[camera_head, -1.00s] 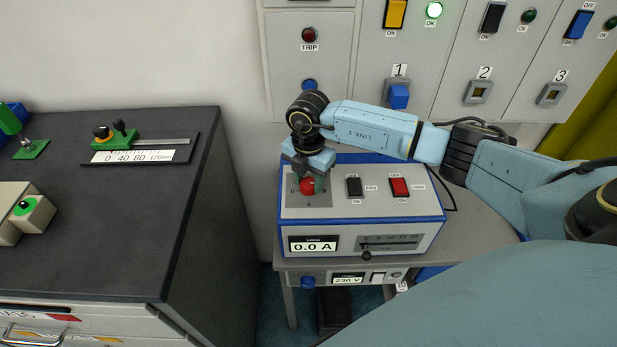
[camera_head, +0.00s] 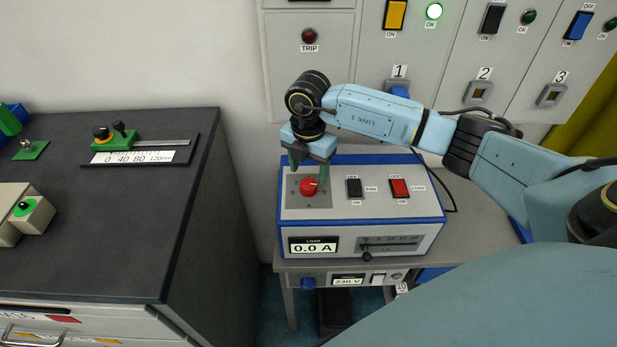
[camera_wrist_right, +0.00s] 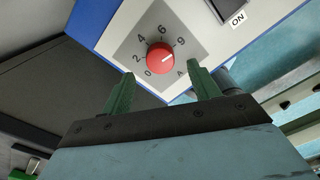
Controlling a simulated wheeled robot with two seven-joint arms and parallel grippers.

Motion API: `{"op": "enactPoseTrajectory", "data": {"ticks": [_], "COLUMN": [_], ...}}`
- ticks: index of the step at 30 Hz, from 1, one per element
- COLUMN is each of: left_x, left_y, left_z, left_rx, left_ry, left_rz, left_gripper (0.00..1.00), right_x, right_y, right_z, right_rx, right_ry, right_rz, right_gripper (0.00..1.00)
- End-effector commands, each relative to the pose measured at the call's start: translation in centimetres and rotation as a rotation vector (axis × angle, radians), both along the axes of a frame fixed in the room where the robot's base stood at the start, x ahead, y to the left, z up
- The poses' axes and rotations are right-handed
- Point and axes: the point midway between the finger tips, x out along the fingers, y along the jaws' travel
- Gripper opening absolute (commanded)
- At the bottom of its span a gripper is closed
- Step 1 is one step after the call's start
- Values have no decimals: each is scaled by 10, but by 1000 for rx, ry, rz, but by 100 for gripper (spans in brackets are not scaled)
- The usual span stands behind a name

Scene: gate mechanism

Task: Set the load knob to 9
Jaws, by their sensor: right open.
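The red load knob (camera_head: 308,187) sits on a grey dial plate on top of the blue-and-white load box (camera_head: 362,215). In the right wrist view the knob (camera_wrist_right: 160,57) has a white mark that points towards the 9. The load display (camera_head: 314,246) reads 0.0 A. My right gripper (camera_head: 308,170) is open and empty, with its green fingers above the knob, apart from it. In the right wrist view the two fingers (camera_wrist_right: 161,74) stand spread on the near side of the knob. My left gripper is in no view.
A black switch (camera_head: 354,187) and a red switch (camera_head: 400,187) sit right of the knob. A slider scale (camera_head: 388,245) is on the box front. A panel with switches and lamps stands behind. A dark cabinet (camera_head: 100,230) with a green slide gauge (camera_head: 115,138) is at left.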

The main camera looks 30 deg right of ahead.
Motion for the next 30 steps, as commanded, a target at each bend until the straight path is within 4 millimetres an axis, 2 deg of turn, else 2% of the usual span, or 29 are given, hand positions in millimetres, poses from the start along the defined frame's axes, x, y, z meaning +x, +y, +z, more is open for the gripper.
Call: {"op": "enactPoseTrajectory", "data": {"ticks": [1,6,12,18,30], "left_x": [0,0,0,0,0], "left_y": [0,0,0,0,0], "left_z": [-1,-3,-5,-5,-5], "left_rx": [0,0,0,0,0], "left_ry": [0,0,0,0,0], "left_rz": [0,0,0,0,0], "left_gripper": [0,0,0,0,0], "right_x": [1,1,1,0,0], "right_y": [-1,0,-1,-1,-1], "right_z": [14,52,83,94,94], "right_rx": [0,-1,-1,-2,-1], "right_ry": [-5,-6,-3,-1,0], "right_rz": [1,0,-1,-1,-1], "right_gripper": [61,61,61,61,61]}}
